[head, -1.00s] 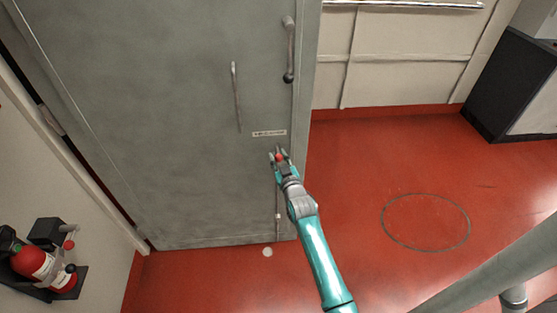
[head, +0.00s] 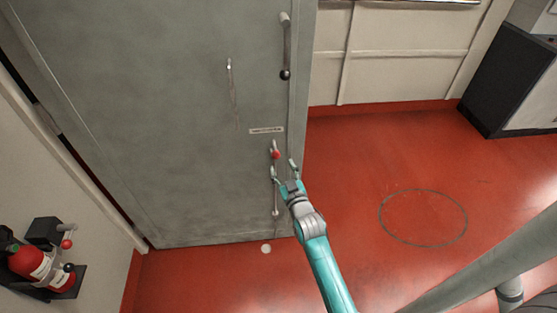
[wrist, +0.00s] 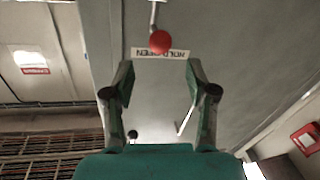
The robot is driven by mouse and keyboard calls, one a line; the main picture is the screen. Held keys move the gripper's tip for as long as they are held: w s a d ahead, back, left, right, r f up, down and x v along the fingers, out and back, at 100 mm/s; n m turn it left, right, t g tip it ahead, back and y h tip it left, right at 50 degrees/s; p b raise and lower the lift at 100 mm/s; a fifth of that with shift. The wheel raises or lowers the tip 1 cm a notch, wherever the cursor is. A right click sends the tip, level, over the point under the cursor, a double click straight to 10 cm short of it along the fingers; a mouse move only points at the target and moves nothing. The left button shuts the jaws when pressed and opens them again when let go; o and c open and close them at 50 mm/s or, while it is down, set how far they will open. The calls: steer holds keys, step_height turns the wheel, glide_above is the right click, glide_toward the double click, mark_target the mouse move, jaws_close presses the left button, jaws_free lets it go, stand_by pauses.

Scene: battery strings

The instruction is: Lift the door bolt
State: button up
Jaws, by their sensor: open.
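The door bolt (head: 275,146) is a thin upright rod with a red knob, on the lower right part of the grey door (head: 180,120). Its red knob shows just below a white label (head: 267,130). In the wrist view the red knob (wrist: 160,41) stands ahead of the fingertips, overlapping the upside-down label (wrist: 185,54). My gripper (head: 283,167) is open and empty, a little below and right of the knob in the head view. The fingers are spread wide and nothing lies between them. The gripper partly hides the rod's lower length.
A fire extinguisher (head: 30,262) stands at lower left. A dark cabinet (head: 500,85) is at the right. The red floor (head: 350,170) right of the door is clear.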

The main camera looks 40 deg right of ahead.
steer(key=shift+v, duration=2.1)
steer(key=s+a+f+n+y, duration=0.1)
steer(key=s+a+f+y, duration=0.1)
steer(key=s+a, duration=0.7)
steer(key=s+a+f+y, duration=0.1)
steer(key=s+a+y, duration=0.1)
steer(key=s+a, duration=0.65)
steer(key=s+a+r+y, duration=0.1)
steer(key=s+r, duration=0.2)
steer(key=s, duration=0.4)
steer(key=s+a+r+n+g+y, duration=0.1)
steer(key=s+r, duration=0.2)
steer(key=s, duration=0.4)
steer(key=s+a+r+y, duration=0.1)
steer(key=s+a+r, duration=0.1)
steer(key=s, duration=0.5)
steer(key=shift+r+g, duration=0.4)
steer(key=shift+r, duration=0.1)
steer(key=shift+s+a, duration=0.1)
steer(key=shift+a, duration=0.05)
